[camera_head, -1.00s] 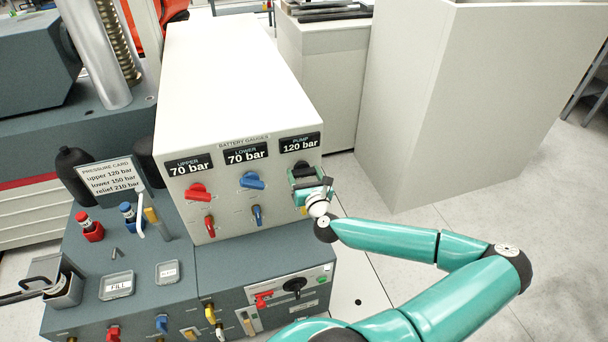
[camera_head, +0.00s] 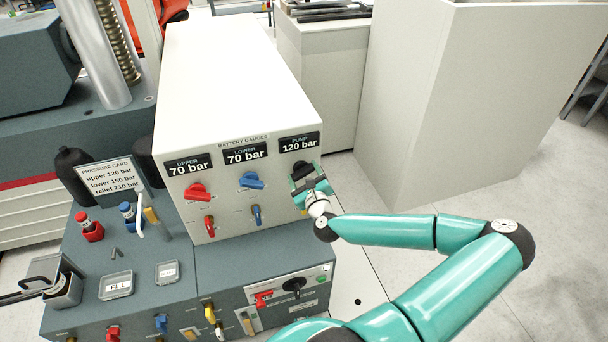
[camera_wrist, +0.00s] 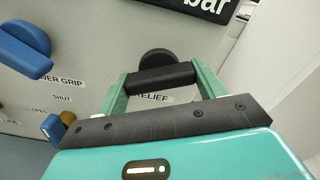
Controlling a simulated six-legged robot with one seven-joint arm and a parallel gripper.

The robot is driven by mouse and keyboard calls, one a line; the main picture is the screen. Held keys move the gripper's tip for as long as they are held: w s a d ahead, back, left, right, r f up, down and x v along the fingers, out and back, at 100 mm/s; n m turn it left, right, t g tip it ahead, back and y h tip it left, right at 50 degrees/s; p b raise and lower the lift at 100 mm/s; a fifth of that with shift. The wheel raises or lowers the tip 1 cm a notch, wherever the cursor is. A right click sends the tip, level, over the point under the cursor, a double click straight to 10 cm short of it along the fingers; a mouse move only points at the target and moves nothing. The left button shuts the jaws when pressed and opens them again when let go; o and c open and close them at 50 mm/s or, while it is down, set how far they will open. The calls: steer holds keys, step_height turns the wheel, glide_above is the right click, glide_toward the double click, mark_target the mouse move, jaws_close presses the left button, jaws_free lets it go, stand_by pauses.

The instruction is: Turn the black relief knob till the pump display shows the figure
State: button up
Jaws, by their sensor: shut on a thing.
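The black relief knob (camera_wrist: 157,59) is on the front panel of the white cabinet, above the RELIEF label in the wrist view. In the head view the knob (camera_head: 302,168) is partly hidden by my gripper (camera_head: 308,184). My gripper (camera_wrist: 161,80) is shut on the knob's black bar, with a green finger at each end of it. The pump display (camera_head: 300,144) above the knob reads 120 bar. The pressure card (camera_head: 110,180) reads upper 120 bar, lower 150 bar, relief 210 bar.
The upper display (camera_head: 188,165) and lower display (camera_head: 246,154) each read 70 bar. Red (camera_head: 197,191) and blue (camera_head: 252,181) knobs sit left of my gripper, with smaller handles below. A lower grey console (camera_head: 230,265) juts out in front. Floor on the right is open.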

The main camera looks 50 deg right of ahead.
steer(key=n, duration=0.7)
steer(key=shift+d, duration=0.1)
steer(key=n, duration=0.4)
steer(key=shift+r, duration=0.1)
steer(key=n, duration=0.3)
steer(key=shift+r+n, duration=0.1)
steer(key=shift+n, duration=0.3)
steer(key=n, duration=0.3)
steer(key=shift+n, duration=0.3)
steer(key=n, duration=0.3)
steer(key=shift+w+r+n, duration=0.1)
steer(key=shift+n, duration=0.2)
steer(key=n, duration=0.3)
steer(key=shift+n, duration=2.2)
